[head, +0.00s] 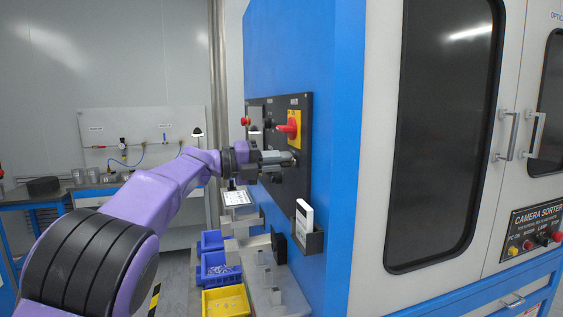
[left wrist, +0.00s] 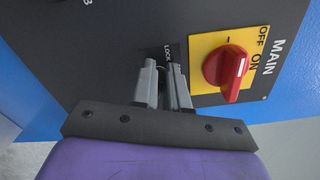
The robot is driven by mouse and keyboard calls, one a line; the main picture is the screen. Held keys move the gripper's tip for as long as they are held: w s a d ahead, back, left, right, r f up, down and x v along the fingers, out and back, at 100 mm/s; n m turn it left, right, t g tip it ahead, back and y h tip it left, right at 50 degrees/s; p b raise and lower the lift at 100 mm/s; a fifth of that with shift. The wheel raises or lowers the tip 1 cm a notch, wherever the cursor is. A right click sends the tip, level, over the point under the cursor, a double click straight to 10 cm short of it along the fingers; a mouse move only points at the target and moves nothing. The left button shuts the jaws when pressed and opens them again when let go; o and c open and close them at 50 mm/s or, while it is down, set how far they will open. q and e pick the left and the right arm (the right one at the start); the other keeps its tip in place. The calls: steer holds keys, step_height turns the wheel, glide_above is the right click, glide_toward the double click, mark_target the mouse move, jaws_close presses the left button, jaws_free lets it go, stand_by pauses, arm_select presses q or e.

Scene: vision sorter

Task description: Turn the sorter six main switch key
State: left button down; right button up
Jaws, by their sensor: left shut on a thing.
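The black control panel (head: 303,105) is on the blue side of the sorter. It carries a red rotary main switch (head: 289,126) on a yellow plate; the left wrist view shows this switch (left wrist: 226,69) and its plate (left wrist: 200,45) marked OFF and ON. My left gripper (head: 292,159) is at the panel just below the switch. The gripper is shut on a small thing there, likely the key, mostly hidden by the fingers. My right gripper is not in view.
A black holder with a white card (head: 304,218) sticks out from the blue side below the panel. Blue bins (head: 216,268) and a yellow bin (head: 226,301) stand low beside the machine. A workbench (head: 95,186) is at the back left. Cabinet door handles (head: 505,135) are at the right.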

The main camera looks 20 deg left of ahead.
arm_select(q)
steer(key=c, duration=1.3)
jaws_free()
steer(key=shift+a, duration=0.25)
steer(key=shift+o, duration=0.3)
steer(key=shift+s+a, duration=0.25)
steer(key=shift+a, duration=0.1)
steer(key=b+v, duration=0.5)
steer(key=v, duration=0.5)
steer(key=shift+s+a, duration=0.25)
steer(key=shift+a, duration=0.1)
